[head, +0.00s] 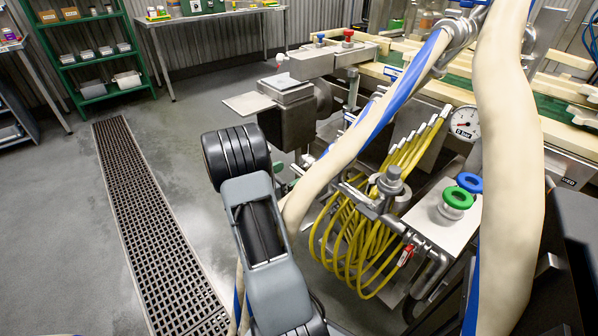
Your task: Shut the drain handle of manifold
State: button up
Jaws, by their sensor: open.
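The manifold (392,187) is a steel fitting at centre right, with several yellow hoses hanging in loops from it. A small red handle (406,255) sits at its lower right, on the steel pipework, and looks like the drain handle. It stands tilted, and I cannot tell from here whether its valve is open or shut. My arm's grey and black links rise at the lower centre, left of the yellow hoses and apart from the red handle. My gripper is not visible in this view.
Thick beige hoses with blue stripes (508,170) hang in front of the manifold on both sides. A pressure gauge (465,123), a blue handwheel (469,182) and a green handwheel (457,198) are close by. Open floor with a long drain grate (150,220) lies to the left.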

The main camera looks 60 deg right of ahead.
aim_at(296, 171)
jog(key=shift+x, duration=2.4)
jog(key=c, duration=0.7)
jog(key=shift+d, duration=0.1)
jog(key=shift+c, duration=0.5)
jog(key=shift+b, duration=0.3)
